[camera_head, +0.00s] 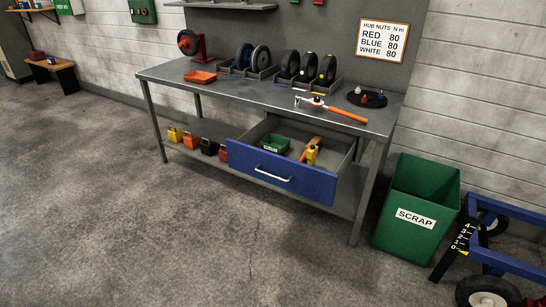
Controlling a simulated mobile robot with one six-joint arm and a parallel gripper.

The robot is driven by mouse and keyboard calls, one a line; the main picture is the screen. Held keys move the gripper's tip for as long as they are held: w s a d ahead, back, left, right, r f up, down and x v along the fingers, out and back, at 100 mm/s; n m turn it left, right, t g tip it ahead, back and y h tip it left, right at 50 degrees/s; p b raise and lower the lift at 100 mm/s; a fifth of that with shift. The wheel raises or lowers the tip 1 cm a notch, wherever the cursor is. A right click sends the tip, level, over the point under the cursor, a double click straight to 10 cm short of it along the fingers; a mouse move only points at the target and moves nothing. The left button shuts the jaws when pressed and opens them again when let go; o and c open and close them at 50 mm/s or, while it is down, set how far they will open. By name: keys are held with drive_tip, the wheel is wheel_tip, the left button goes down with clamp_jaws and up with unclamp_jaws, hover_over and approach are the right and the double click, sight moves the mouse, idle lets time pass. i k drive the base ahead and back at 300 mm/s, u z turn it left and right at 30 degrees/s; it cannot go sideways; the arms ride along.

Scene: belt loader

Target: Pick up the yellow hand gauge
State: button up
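The blue-fronted drawer (315,186) under the workbench is pulled open. A small yellow object (312,157), which looks like the hand gauge, is in its right part. It is small in the view, so its exact shape is hard to make out. An orange-brown item (307,146) lies right against or beside it; I cannot tell if they touch. A small green bin (275,144) sits to the left in the same drawer. My gripper is not in view.
On the workbench (225,87) are a red tray (200,77), wheels in racks, an orange-handled wrench (335,109) and a dark round plate (367,98). A green scrap bin (405,232) and blue frame (505,211) stand right. The floor in front is clear.

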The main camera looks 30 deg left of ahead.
sight(312, 155)
drive_tip(key=u, duration=0.45)
drive_tip(key=k, duration=0.35)
drive_tip(key=u, duration=1.65)
drive_tip(key=k, duration=0.65)
drive_tip(key=z, duration=0.5)
drive_tip(key=i, duration=1.6)
drive_tip(key=u, duration=0.15)
